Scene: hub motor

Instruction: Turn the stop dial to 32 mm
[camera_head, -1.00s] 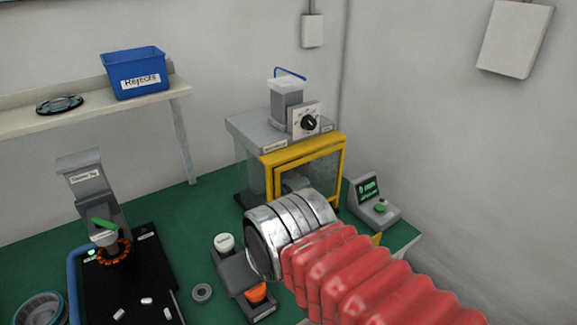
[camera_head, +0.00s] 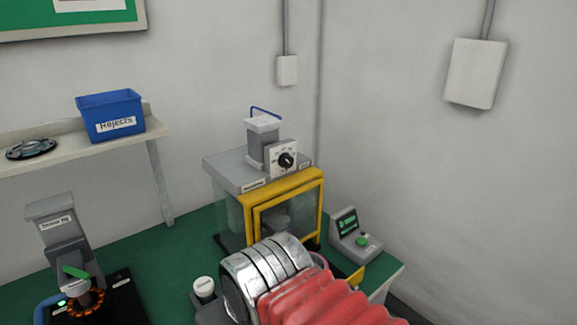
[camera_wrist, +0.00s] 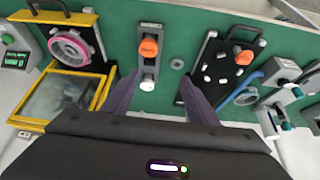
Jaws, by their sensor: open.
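The stop dial (camera_head: 287,160) is a black round knob on a white square plate with markings. It sits on the front of the grey column on top of the yellow-framed machine. Its pointer setting is too small to read. The dial does not show in the wrist view. My gripper (camera_wrist: 160,80) is open and empty in the wrist view, its two dark fingers apart above the green bench. In the head view my arm is in front of the machine, below the dial, and the gripper itself is hidden.
The machine's yellow-framed clear door (camera_head: 285,213) is below the dial. A small display unit (camera_head: 353,236) with a green button stands to its right. A blue Rejects bin (camera_head: 110,117) sits on the shelf. A black tray (camera_wrist: 222,70) holds several small white pieces. Air around the dial is clear.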

